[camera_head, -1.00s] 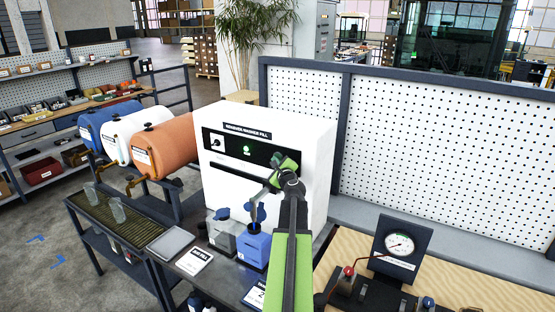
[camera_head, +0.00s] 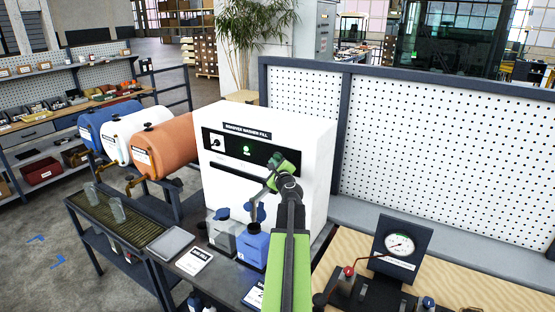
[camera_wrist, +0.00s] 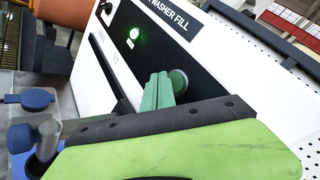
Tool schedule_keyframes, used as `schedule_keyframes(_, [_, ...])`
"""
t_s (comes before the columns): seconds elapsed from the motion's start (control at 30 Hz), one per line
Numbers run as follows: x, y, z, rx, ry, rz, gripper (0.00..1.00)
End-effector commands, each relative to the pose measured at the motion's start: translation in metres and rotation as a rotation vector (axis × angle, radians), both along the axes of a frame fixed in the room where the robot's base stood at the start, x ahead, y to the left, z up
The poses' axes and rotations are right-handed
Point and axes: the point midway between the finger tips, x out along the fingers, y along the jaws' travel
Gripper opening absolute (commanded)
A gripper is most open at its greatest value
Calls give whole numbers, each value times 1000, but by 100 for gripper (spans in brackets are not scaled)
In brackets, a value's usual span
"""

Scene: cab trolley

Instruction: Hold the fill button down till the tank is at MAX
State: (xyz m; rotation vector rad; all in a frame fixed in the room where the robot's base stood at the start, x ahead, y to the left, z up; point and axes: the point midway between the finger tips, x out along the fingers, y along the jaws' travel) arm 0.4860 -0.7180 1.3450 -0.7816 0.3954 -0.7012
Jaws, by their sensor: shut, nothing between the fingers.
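A white washer-fill cabinet (camera_head: 318,150) has a black panel with a lit green lamp (camera_head: 246,149), which also glows in the wrist view (camera_wrist: 134,33). A round green button (camera_wrist: 180,79) shows on the panel in the wrist view, right beside my green fingertips. My gripper (camera_head: 275,160) is shut and empty at the panel's right end; its fingers show in the wrist view (camera_wrist: 156,92). I cannot tell whether they touch the button. A blue tank (camera_head: 252,250) and a grey tank (camera_head: 222,240) stand below. No liquid level or MAX mark is readable.
The tanks stand on a dark trolley; a white card (camera_head: 194,261) and a grey tray (camera_head: 171,243) lie left of them. Blue, white and orange drums (camera_head: 168,145) are further left. A pressure gauge (camera_head: 398,244) stands at the right. A pegboard (camera_head: 430,140) rises behind.

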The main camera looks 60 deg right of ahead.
Motion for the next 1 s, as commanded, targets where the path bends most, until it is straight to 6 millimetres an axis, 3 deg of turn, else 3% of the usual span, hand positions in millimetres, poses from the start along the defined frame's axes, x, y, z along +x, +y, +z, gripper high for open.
schedule_keyframes(0.57, [0,49,0,0,-1,1,0])
schedule_keyframes(1.0, [0,50,0,0,0,0,0])
